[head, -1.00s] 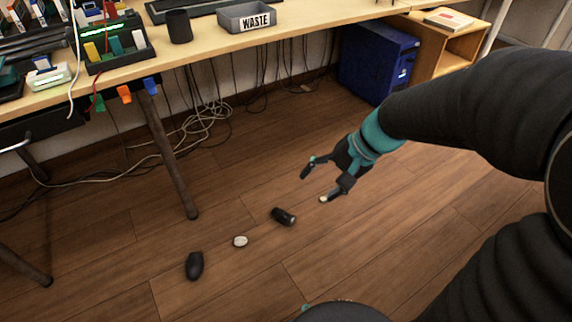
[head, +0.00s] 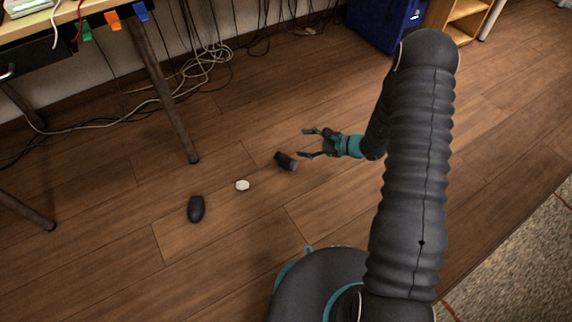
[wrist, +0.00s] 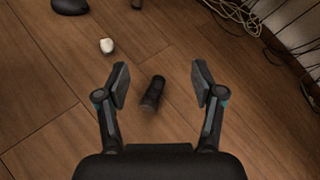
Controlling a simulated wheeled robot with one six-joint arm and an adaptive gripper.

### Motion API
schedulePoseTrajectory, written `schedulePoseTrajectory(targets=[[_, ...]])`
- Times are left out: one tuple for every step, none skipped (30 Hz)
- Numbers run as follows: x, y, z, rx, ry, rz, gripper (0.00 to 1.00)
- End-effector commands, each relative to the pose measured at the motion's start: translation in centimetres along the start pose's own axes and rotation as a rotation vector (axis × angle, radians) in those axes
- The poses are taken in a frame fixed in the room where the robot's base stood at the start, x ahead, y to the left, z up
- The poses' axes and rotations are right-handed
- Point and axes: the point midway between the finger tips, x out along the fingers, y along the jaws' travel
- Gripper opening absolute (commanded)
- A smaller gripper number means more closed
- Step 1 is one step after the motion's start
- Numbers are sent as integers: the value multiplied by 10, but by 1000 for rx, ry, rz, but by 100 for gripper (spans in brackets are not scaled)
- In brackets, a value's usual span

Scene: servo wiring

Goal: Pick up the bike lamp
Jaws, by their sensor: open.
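The bike lamp, which I take to be the short black cylinder (head: 286,161), lies on its side on the wooden floor. It also shows in the wrist view (wrist: 153,92), ahead of my palm and between the lines of the two fingers. My gripper (head: 304,143) is open and empty, with its fingers pointing left in the head view, just above and right of the lamp. In the wrist view my gripper (wrist: 160,72) has its fingers wide apart, one on each side of the lamp. Its exact height above the floor is hard to tell.
A small white rounded object (head: 242,185) and a dark oval object (head: 196,209) lie on the floor left of the lamp. A table leg (head: 170,100) and tangled cables (head: 205,65) are behind. A blue box (head: 385,22) stands farther back. Floor around the lamp is clear.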

Motion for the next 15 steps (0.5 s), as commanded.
schedulePoseTrajectory(targets=[[8,10,-28,55,7,-32,68],[12,14,-42,83,12,-52,68],[16,18,-59,117,21,-80,68],[19,22,-71,140,27,-100,68],[22,26,-83,164,33,-118,68],[24,32,-97,192,42,-141,68],[26,36,-107,211,48,-157,68],[28,39,-116,228,54,-172,68],[30,43,-127,249,61,-189,68],[31,47,-134,262,66,-199,68],[32,49,-140,273,72,-210,68],[33,52,-146,285,77,-220,68],[33,54,-150,292,80,-227,68],[34,55,-153,297,83,-232,68],[35,57,-156,303,85,-236,68]])
